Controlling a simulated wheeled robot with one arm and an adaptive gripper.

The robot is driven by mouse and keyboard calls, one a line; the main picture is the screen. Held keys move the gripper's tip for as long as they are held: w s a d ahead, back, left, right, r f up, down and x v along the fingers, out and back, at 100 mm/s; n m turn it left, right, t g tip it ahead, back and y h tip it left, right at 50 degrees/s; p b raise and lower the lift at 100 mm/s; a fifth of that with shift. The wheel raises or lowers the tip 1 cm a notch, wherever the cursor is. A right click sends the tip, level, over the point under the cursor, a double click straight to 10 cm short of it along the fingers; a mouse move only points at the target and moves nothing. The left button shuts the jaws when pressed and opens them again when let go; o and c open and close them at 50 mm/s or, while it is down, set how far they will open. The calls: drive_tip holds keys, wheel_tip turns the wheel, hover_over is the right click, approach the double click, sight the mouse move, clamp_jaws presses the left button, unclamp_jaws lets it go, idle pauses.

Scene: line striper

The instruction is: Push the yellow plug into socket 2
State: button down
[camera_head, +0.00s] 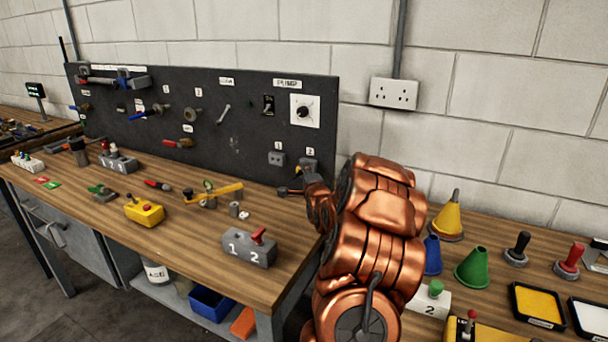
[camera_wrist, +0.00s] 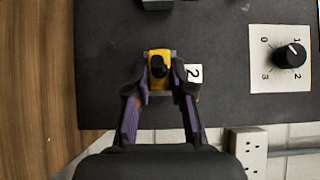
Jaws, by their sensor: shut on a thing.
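The yellow plug (camera_wrist: 153,82) with a black round end is between the fingertips of my gripper (camera_wrist: 160,88) in the wrist view. My gripper is shut on it. The white label 2 (camera_wrist: 193,73) is just right of the plug. A thin grey edge of socket 2 (camera_wrist: 174,56) shows around the plug; the plug hides the rest. I cannot tell how far the plug is in. In the head view my gripper (camera_head: 299,186) is at the panel's lower right, below the label 2 (camera_head: 310,151), and my arm hides much there.
Socket 1 (camera_head: 276,158) is left of it on the dark panel (camera_head: 230,105). A dial (camera_head: 304,112) is above. The workbench (camera_head: 190,262) holds a grey block with a red lever (camera_head: 249,247) and a yellow box (camera_head: 144,211). Cones and stamps stand on the right-hand bench.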

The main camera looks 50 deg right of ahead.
drive_tip(key=shift+w+d, duration=0.1)
drive_tip(key=shift+d, duration=0.15)
drive_tip(key=c, duration=0.9)
unclamp_jaws()
drive_tip(key=shift+d, duration=0.1)
drive_tip(key=shift+c, duration=0.2)
drive_tip(key=shift+o, duration=0.3)
drive_tip(key=shift+o, duration=1.3)
drive_tip(key=b+v, duration=0.4)
drive_tip(key=v, duration=0.3)
